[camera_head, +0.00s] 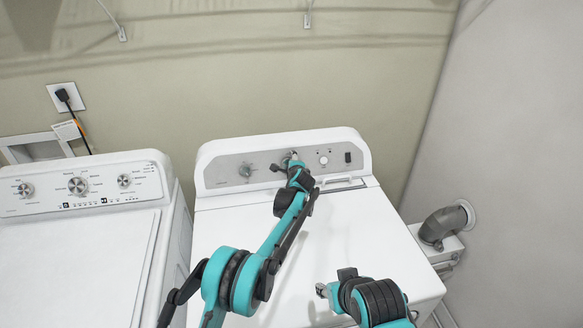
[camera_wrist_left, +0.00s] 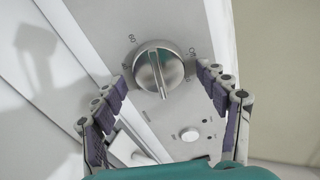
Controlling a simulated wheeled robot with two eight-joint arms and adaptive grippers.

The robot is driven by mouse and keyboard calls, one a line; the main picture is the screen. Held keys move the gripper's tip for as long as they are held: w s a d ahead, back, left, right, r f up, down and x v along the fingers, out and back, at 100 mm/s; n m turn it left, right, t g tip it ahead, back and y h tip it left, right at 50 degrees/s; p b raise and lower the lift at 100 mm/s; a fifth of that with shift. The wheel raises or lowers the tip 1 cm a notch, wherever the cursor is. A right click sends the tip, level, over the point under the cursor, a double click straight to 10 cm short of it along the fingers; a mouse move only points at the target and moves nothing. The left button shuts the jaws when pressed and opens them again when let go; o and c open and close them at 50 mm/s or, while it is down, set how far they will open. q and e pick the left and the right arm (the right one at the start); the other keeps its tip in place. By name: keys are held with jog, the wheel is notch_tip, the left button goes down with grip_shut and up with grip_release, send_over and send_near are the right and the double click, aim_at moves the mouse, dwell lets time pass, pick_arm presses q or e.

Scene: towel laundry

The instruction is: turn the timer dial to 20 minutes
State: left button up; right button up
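The timer dial (camera_wrist_left: 158,68) is a round silver knob with a raised grip bar, on the grey control panel of the right-hand machine. In the left wrist view its bar runs nearly straight up and down, tilted slightly. In the head view my left gripper (camera_head: 290,161) covers most of the dial. My right gripper (camera_head: 323,290) is low over the machine's top, its fingers unclear.
The white dryer (camera_head: 212,225) has another knob (camera_head: 246,170) left of the timer dial, and a small round button (camera_head: 323,160) and dark switch (camera_head: 348,157) to its right. A white washer (camera_head: 75,260) stands at left. A grey vent elbow (camera_head: 442,224) is at right.

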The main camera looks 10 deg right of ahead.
pick_arm(q)
jog(key=v, duration=1.2)
jog(key=s+a+r+n+g+y, duration=0.1)
jog(key=s+a+r+n, duration=0.2)
jog(key=s+a, duration=0.35)
jog(key=s+a+r+n+g, duration=0.15)
jog(key=s+a+n, duration=0.25)
jog(key=a, duration=0.6)
jog(key=s+a+r+n+g+y, duration=0.1)
jog(key=s+a+r+n, duration=0.3)
jog(key=a, duration=0.5)
jog(key=s+a+f+n, duration=0.3)
jog(key=s, duration=0.6)
jog(key=s+a+f+n+g+b, duration=0.1)
jog(key=s+a+f+n, duration=0.2)
jog(key=s, duration=0.6)
jog(key=s+a+f+n+g+h, duration=0.1)
jog(key=s+a+f+n, duration=0.2)
jog(key=s, duration=0.7)
jog(key=shift+a+f+b, duration=0.4)
jog(key=shift+a+f, duration=0.1)
jog(key=shift+a, duration=0.2)
